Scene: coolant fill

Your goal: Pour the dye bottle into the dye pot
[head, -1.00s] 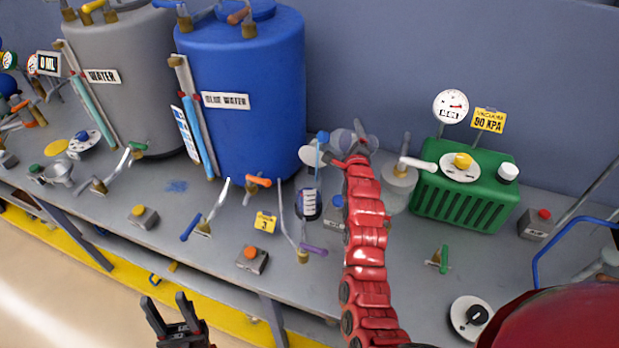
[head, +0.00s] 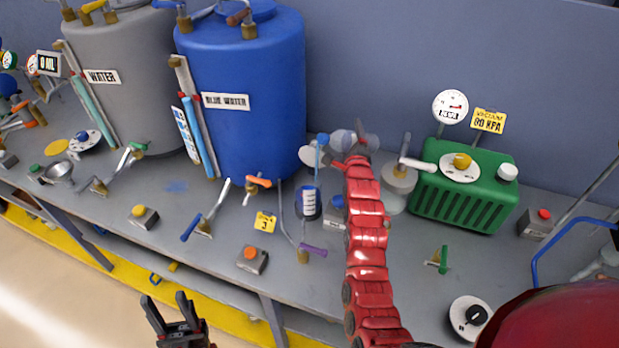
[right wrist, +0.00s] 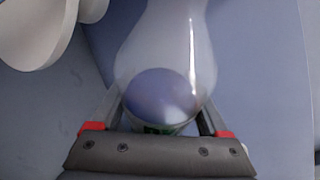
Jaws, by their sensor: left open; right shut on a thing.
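My right gripper (right wrist: 160,112) is shut on a translucent whitish bottle (right wrist: 165,45), seen in the right wrist view with a bluish round part between the fingers. In the head view my red right arm reaches up over the bench, and the pale bottle (head: 342,141) shows at its tip. The bottle's tilt is hard to tell. A small vessel with a striped white label (head: 308,203) stands just left of the arm; I cannot tell whether it is the dye pot. My left gripper (head: 166,301) is open and empty in front of the bench's front edge.
A blue water tank (head: 245,135) and a grey water tank (head: 125,60) stand at the back left. A green vacuum unit (head: 462,190) stands right of the arm. Levers and button boxes, including an orange-topped one (head: 251,258), line the bench front.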

